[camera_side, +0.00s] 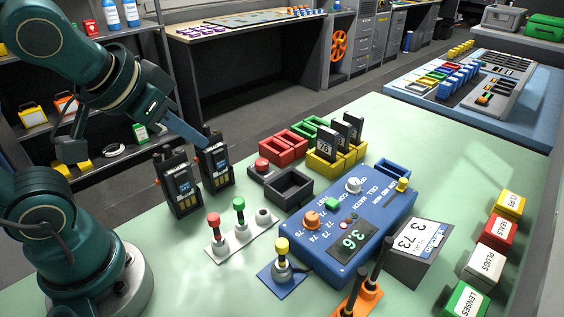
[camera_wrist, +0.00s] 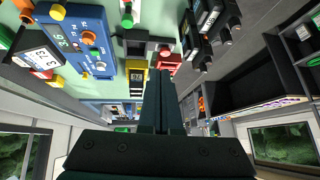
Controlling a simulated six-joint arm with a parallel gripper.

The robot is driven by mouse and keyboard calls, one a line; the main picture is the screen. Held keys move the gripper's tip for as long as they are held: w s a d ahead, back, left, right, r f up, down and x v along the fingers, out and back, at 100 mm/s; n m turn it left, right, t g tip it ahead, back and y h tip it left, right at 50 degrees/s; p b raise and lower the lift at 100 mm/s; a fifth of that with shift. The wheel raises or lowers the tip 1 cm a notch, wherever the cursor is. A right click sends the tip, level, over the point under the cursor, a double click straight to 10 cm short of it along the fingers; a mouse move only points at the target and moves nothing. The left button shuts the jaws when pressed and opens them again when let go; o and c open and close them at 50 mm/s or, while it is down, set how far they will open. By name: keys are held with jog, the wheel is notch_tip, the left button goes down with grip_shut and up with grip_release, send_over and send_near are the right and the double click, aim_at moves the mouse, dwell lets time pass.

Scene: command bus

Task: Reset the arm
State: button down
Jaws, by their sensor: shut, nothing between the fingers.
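My gripper (camera_side: 203,139) is in the upper left of the side view, pointing down and to the right. Its fingertips overlap the top of a black handheld unit (camera_side: 215,168) there; I cannot tell whether they touch. In the wrist view my gripper's fingers (camera_wrist: 160,73) lie together with nothing between them. My arm is bent above the left part of the pale green table (camera_side: 185,285). The wrist view looks across the room, with the table's things along its upper edge.
A second black unit (camera_side: 180,187) stands close by. A blue control box (camera_side: 345,225) showing 36, a lever plate (camera_side: 240,247) and a black open tray (camera_side: 288,188) stand mid-table. Colored bins (camera_side: 325,168) are behind, labelled blocks (camera_side: 485,263) at right. Shelves (camera_side: 85,170) stand left.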

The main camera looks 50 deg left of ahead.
jog(key=shift+m+g+h, duration=0.5)
jog(key=shift+g+h, duration=0.3)
jog(key=shift+h, duration=0.1)
jog(key=s+d+f, duration=0.3)
jog(key=s, duration=0.1)
jog(key=shift+r, duration=0.1)
dwell(0.9)
